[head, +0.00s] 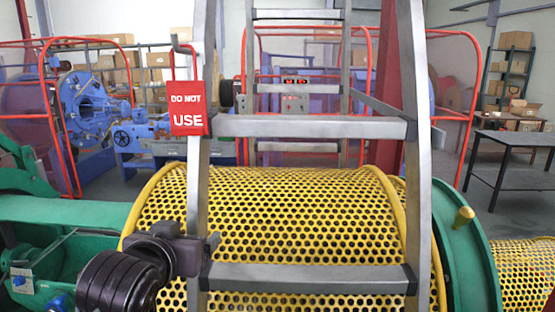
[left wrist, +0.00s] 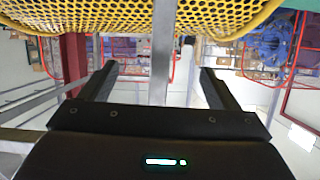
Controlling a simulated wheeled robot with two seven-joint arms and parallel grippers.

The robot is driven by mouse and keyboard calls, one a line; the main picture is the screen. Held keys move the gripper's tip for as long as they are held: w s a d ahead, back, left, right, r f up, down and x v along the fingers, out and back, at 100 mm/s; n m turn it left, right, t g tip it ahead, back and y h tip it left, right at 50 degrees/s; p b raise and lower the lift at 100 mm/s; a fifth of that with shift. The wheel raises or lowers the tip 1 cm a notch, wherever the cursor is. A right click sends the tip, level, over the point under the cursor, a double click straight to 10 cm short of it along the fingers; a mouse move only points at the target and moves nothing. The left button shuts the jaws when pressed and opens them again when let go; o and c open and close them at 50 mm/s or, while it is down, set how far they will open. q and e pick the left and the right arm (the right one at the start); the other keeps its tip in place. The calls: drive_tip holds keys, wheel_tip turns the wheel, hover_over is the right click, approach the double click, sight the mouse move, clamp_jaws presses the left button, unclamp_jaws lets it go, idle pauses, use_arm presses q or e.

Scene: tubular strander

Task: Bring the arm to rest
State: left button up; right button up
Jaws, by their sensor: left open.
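My left gripper (head: 211,246) is open in front of the yellow perforated guard, at the left rail of a grey metal ladder (head: 310,277). In the left wrist view, which looks upside down, the two dark fingers of the left gripper (left wrist: 157,76) are spread wide. The ladder's rail (left wrist: 164,45) shows in the gap between them, and nothing is clamped. I cannot tell whether the rail lies between the fingers or just beyond them. My right gripper is in neither view.
A red "DO NOT USE" sign (head: 189,108) hangs on the ladder's left rail. The yellow guard (head: 290,205) fills the space behind the ladder. Green machine housing (head: 60,212) is at left. A blue machine (head: 90,110) stands behind red frames. A dark table (head: 515,138) stands at right.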

use_arm(q)
drive_tip(key=s+f+g, duration=0.1)
drive_tip(key=s+f, duration=0.1)
drive_tip(key=f, duration=0.3)
drive_tip(key=s+a+f+g, duration=0.1)
drive_tip(key=s+f+g, duration=0.1)
drive_tip(key=f, duration=0.4)
drive_tip(key=s+f+g, duration=0.2)
drive_tip(key=f, duration=0.4)
drive_tip(key=shift+s+a+f, duration=0.15)
drive_tip(key=shift+s, duration=0.2)
drive_tip(key=s+a+f+m+g, duration=0.15)
drive_tip(key=s+f+g, duration=0.45)
drive_tip(key=s+f, duration=0.9)
drive_tip(key=s+f+g, duration=0.1)
drive_tip(key=s+f, duration=0.2)
drive_tip(key=f, duration=3.1)
drive_tip(key=s+a+f, duration=0.2)
drive_tip(key=s+f, duration=0.5)
drive_tip(key=s, duration=0.2)
drive_tip(key=s+a+f+g+b, duration=0.1)
drive_tip(key=s+f, duration=0.6)
drive_tip(key=s, duration=0.1)
drive_tip(key=shift+s+a+f, duration=0.25)
drive_tip(key=shift+s+a, duration=0.1)
drive_tip(key=shift+s, duration=0.05)
